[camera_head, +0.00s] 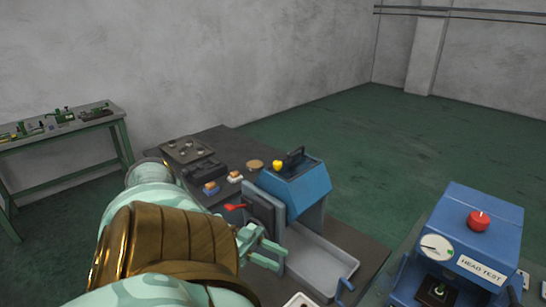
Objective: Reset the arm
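My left arm comes in from the lower left, with pale green camouflage links and a brown quilted cover. Its gripper (278,256) has two light green fingers spread apart with nothing seen between them. It is in front of the dark plate of the blue machine (297,187) and beside the grey tray (318,262); whether it touches either I cannot tell. My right arm and gripper are not in view.
The dark table (226,143) holds small blocks, a red lever (235,207) and a plate with round parts (188,149). A blue HEAD TEST machine (480,235) with a red button (478,221) stands at right. A green bench (62,132) is at left. Green floor behind is clear.

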